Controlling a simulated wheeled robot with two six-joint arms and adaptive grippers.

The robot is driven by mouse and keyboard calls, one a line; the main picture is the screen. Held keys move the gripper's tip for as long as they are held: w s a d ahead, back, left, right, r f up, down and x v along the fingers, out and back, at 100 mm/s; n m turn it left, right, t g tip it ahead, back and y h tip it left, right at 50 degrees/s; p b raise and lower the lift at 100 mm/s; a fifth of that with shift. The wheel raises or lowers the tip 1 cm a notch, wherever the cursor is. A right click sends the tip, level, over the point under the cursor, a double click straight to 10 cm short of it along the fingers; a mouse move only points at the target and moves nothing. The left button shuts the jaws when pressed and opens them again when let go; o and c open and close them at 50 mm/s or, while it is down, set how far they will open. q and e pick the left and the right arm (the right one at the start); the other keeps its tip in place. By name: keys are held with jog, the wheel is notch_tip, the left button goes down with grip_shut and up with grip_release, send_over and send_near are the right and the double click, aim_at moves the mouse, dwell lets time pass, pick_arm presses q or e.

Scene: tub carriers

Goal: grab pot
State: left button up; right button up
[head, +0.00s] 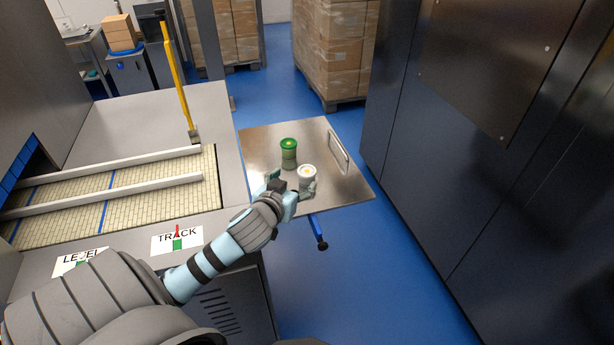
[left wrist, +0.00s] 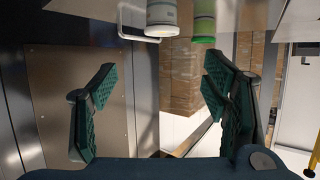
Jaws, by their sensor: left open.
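A white pot (head: 307,173) with a yellow spot on its light lid stands upright on a metal tabletop (head: 260,140). A green pot (head: 288,152) stands just behind it to the left. My left gripper (head: 291,185) is open at the near side of the white pot; one finger overlaps the pot's lower part in the head view. In the left wrist view, the open jaws (left wrist: 160,85) hold nothing. The white pot (left wrist: 162,18) and the green pot (left wrist: 204,22) show at the top edge, outside the jaws, partly cut off. My right gripper is not in view.
A metal handle (head: 338,152) rises at the tabletop's right side. A conveyor bench (head: 225,165) with white rails and a yellow post (head: 178,80) stands left. Dark cabinets (head: 430,150) stand right. Boxes on pallets (head: 335,50) are behind. Blue floor between is clear.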

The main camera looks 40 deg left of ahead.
aim_at(306, 173)
pick_arm(q)
jog(key=x, duration=0.4)
jog(key=f+x, duration=0.1)
jog(key=x, duration=0.3)
jog(key=b+x, duration=0.1)
jog(key=x, duration=0.2)
jog(key=shift+a+f, duration=0.15)
jog(key=shift+f, duration=0.2)
jog(key=c, duration=1.3)
